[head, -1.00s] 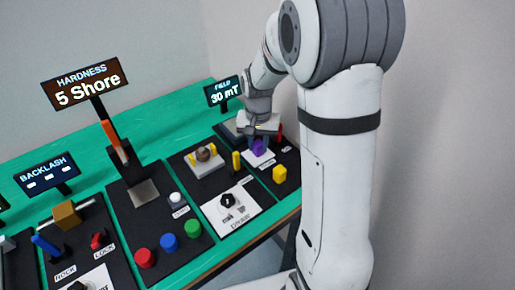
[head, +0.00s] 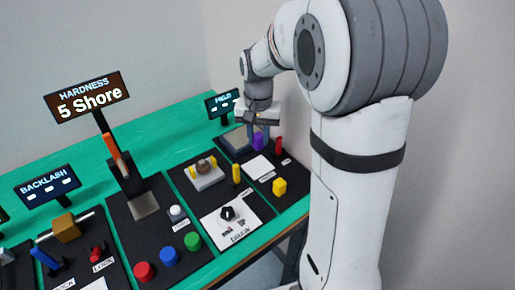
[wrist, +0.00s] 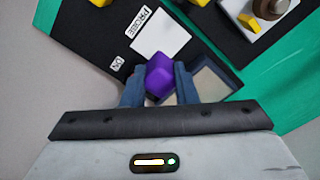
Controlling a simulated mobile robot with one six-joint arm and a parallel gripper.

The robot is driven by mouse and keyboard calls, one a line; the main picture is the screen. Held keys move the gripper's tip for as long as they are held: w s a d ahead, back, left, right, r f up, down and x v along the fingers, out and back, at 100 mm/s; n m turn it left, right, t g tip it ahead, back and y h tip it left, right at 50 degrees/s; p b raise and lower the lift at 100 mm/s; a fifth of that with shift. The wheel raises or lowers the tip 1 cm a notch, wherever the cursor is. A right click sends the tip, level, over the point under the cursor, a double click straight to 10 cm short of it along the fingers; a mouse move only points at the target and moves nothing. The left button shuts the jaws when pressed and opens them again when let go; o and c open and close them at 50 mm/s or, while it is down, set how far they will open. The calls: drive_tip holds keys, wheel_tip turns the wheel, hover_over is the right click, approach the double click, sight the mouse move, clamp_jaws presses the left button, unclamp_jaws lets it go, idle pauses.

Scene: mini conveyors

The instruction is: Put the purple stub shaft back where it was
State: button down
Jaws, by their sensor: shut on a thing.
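The purple stub shaft (head: 258,142) is between the fingers of my gripper (head: 259,137) at the far right panel. In the wrist view the purple shaft (wrist: 160,77) sits between the two blue-grey fingers (wrist: 159,85), which are shut on it. It appears to be held above the panel, beside a bare white pad labelled PROBE (wrist: 160,38). The white pad also shows in the head view (head: 259,166), below the shaft. A shallow dark-rimmed square tray with a pale floor (wrist: 212,84) lies right of the fingers in the wrist view and looks empty where visible.
The FIELD display (head: 222,101) stands behind the panel and shows dashes. A red piece (head: 279,145) and a yellow block (head: 279,186) are close to the white pad. A yellow post (head: 236,174) and a grey fixture (head: 204,178) stand to the left.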

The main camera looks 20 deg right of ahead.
drive_tip(key=s+d+r+m+p, duration=0.2)
drive_tip(key=s+d+m+p, duration=0.2)
drive_tip(key=s+d, duration=0.4)
drive_tip(key=shift+m, duration=0.3)
drive_tip(key=f, duration=0.2)
drive_tip(key=d+f, duration=0.1)
drive_tip(key=f, duration=0.1)
drive_tip(key=d+f, duration=0.1)
drive_tip(key=f, duration=0.1)
drive_tip(key=shift+f, duration=2.1)
drive_tip(key=shift+f, duration=0.1)
drive_tip(key=shift+f, duration=0.15)
drive_tip(key=c, duration=1.1)
unclamp_jaws()
drive_tip(key=shift+c, duration=0.2)
